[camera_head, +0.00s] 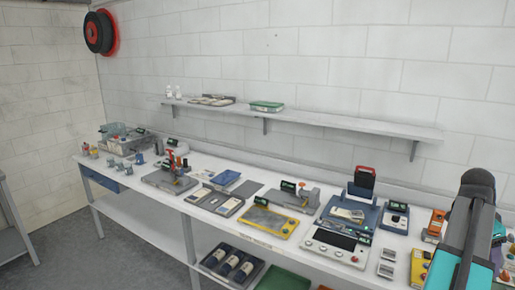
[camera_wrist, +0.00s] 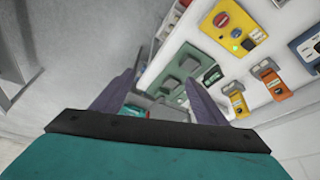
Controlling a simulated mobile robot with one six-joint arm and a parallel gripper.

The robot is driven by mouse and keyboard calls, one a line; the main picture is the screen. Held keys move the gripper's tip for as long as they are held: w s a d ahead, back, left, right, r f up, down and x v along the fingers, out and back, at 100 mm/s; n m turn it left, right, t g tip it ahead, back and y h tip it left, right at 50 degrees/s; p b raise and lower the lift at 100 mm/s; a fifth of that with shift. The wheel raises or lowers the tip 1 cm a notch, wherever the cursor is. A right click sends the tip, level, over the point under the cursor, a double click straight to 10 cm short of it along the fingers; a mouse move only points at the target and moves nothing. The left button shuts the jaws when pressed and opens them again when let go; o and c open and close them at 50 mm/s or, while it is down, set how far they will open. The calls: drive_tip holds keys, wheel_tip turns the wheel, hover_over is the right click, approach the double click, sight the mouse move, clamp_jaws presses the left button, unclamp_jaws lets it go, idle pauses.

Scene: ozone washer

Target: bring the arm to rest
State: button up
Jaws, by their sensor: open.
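My arm (camera_head: 468,240), teal and black, is raised at the right edge of the head view, in front of the right end of the workbench (camera_head: 228,165). My gripper (camera_wrist: 160,78) shows in the wrist view as two dark purple-grey fingers spread apart. Nothing is seen held between them. The bench top with its devices appears tilted beyond the fingers, and I cannot tell the exact distance. In the head view I cannot make out the fingers.
A white panel device (camera_head: 336,243) and a yellow-edged tray (camera_head: 270,220) are farther left. A wall shelf (camera_head: 320,118) runs above.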

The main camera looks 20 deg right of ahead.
drive_tip(key=w+a+f+n+y+b, duration=0.1)
drive_tip(key=w+a+f+n+b, duration=0.1)
drive_tip(key=w+a+f, duration=0.6)
drive_tip(key=w+a+f+n+b, duration=0.2)
drive_tip(key=w+a+f, duration=0.3)
drive_tip(key=w+f, duration=0.45)
drive_tip(key=w+a+f+n+g+y+b, duration=0.25)
drive_tip(key=a+f+n, duration=0.25)
drive_tip(key=a+f, duration=1.55)
drive_tip(key=s+a+f+n+b, duration=0.1)
drive_tip(key=s+a+f+n, duration=0.15)
drive_tip(key=a+f, duration=0.6)
drive_tip(key=s+a+f+n+b, duration=0.2)
drive_tip(key=s+a+f, duration=0.1)
drive_tip(key=a+f, duration=0.6)
drive_tip(key=s+a+f+n+g+b, duration=0.1)
drive_tip(key=s+a+f+n, duration=0.9)
drive_tip(key=s, duration=0.5)
drive_tip(key=shift+a+f+b, duration=0.4)
drive_tip(key=shift+a+f, duration=0.65)
drive_tip(key=shift+f, duration=0.65)
